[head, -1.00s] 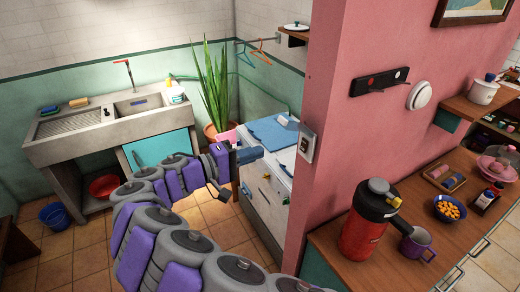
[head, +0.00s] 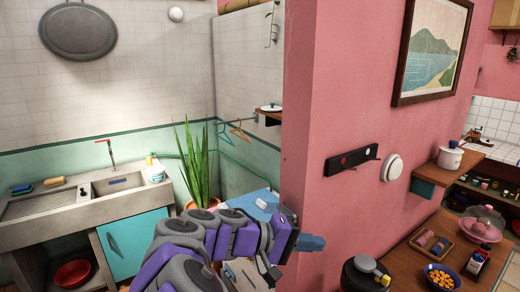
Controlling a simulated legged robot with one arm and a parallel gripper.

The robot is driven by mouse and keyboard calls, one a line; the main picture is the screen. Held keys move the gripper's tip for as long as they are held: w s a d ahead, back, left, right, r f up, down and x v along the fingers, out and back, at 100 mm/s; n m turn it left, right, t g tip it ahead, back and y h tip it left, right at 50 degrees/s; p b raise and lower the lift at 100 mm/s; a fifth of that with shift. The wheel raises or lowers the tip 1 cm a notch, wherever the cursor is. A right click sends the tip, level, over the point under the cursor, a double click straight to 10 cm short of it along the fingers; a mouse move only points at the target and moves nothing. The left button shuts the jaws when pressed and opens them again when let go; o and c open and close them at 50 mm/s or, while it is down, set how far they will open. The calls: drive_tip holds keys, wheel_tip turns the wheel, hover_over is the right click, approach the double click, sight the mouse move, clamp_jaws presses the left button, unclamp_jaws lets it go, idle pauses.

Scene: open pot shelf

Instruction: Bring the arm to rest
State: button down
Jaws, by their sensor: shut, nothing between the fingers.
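My arm rises from the bottom middle of the head view, its grey and purple links folded up. My gripper (head: 310,243) is at its end, pointing right, in front of the base of the pink wall. Its fingers look shut, with nothing seen between them. It appears apart from the wall, though the exact gap is hard to judge.
The pink wall (head: 310,130) stands right behind my gripper. A sink (head: 120,188) stands at the left, a plant (head: 196,165) beyond my arm.

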drive_tip(key=s+d+f+m+g+y, duration=0.25)
drive_tip(key=s+d, duration=0.25)
drive_tip(key=s, duration=0.3)
drive_tip(key=s+d+f+m+g+y, duration=0.1)
drive_tip(key=s+d+f+g+y, duration=0.1)
drive_tip(key=s+d+y, duration=0.35)
drive_tip(key=s+a+f+y, duration=0.3)
drive_tip(key=s+a+f, duration=0.1)
drive_tip(key=s, duration=0.5)
drive_tip(key=s+a+f+y, duration=0.3)
drive_tip(key=s+a+f, duration=0.1)
drive_tip(key=s, duration=0.5)
drive_tip(key=shift+s+f+n, duration=0.25)
drive_tip(key=shift+f+n, duration=0.1)
drive_tip(key=shift+n, duration=0.1)
